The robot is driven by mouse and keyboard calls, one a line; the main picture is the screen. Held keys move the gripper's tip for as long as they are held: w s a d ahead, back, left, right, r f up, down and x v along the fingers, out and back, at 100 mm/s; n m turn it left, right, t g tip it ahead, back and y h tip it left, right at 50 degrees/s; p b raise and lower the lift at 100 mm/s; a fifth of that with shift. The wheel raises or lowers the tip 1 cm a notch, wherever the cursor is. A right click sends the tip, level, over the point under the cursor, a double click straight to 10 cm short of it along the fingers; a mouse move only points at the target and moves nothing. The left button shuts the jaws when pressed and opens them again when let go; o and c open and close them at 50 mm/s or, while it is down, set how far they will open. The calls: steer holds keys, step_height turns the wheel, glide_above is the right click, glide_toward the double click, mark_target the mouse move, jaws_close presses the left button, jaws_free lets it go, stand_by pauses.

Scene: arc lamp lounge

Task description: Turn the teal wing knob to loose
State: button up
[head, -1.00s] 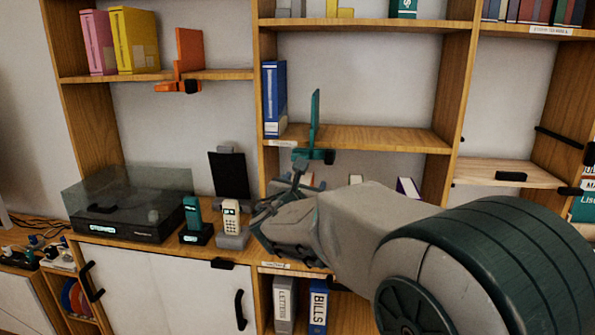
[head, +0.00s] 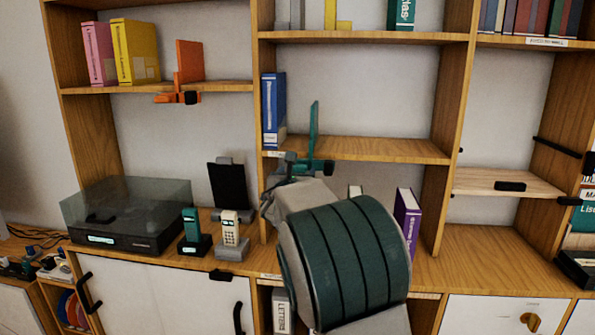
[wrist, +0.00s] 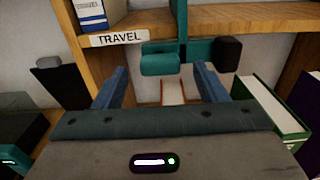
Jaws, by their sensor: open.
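The teal bookend (head: 314,130) stands upright on the middle shelf, with its teal clamp part at the shelf's front edge. In the wrist view a rounded teal wing piece (wrist: 160,60) sits left of the upright, and a black block (wrist: 228,53) sits at the right end. I cannot tell its setting. My gripper (wrist: 160,82) is open, its two blue-grey fingers apart and empty, below and short of the teal piece. In the head view my gripper (head: 285,170) is just left of the clamp, partly hidden by my arm.
The shelf board (head: 380,148) with a blue binder (head: 273,105) is right above. A green book (wrist: 270,115) stands close on the right, and a purple book (head: 407,218) farther right. A turntable (head: 128,215) and two phones stand on the counter at left.

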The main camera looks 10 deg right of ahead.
steer(key=shift+x, duration=0.95)
steer(key=c, duration=1)
